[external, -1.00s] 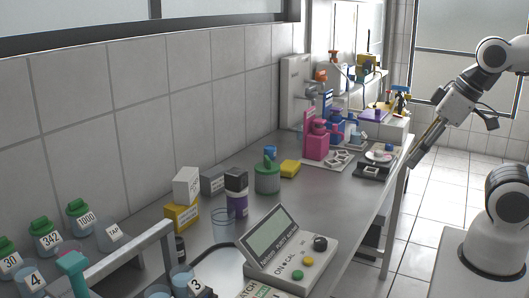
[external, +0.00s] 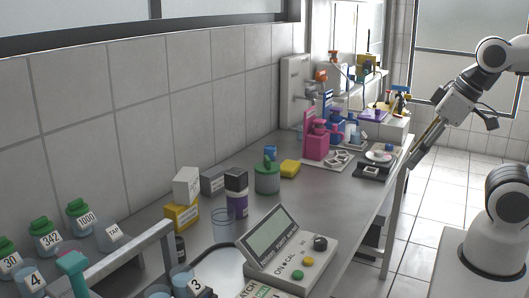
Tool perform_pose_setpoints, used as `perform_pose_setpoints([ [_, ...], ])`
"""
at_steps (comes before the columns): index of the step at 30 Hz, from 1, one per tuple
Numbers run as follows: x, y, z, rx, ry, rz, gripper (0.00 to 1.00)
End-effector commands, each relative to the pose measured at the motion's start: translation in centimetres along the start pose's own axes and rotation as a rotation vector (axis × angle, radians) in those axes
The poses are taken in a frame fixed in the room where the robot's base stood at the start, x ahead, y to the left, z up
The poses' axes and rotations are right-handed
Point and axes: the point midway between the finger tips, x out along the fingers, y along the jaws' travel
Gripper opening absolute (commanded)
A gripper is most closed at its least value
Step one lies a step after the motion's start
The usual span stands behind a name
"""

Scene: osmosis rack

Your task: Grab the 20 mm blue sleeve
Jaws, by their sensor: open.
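My gripper (external: 414,161) hangs at the right, pointing down and left, just off the far right edge of the bench. Its jaws are open and nothing shows between them, though they are small here. I cannot make out with certainty which thing is the 20 mm blue sleeve. A small blue cylinder (external: 270,152) stands behind the green-lidded jar, its lower part hidden. A blue pump bottle (external: 337,129) stands farther back beside a pink one. Both blue things are well to the left of my gripper and apart from it.
The grey bench (external: 330,205) runs along the tiled wall. Near the gripper are a small scale (external: 378,157) and a white tray with hexagonal rings (external: 341,158). The pink pump bottle (external: 316,143), yellow sponge (external: 290,169) and meter (external: 290,250) also stand there. Mid-bench is fairly clear.

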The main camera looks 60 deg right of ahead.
Motion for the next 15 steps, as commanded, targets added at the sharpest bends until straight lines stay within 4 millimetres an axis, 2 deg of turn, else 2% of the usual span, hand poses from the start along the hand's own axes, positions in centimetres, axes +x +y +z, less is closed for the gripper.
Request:
perform_pose_setpoints([
  [8, 0.6, 0.8, -2.5, 0.016, 0.024, 0.022, 0.52],
  [15, 2.0, 2.6, -7.5, 0.042, 0.077, 0.064, 0.52],
])
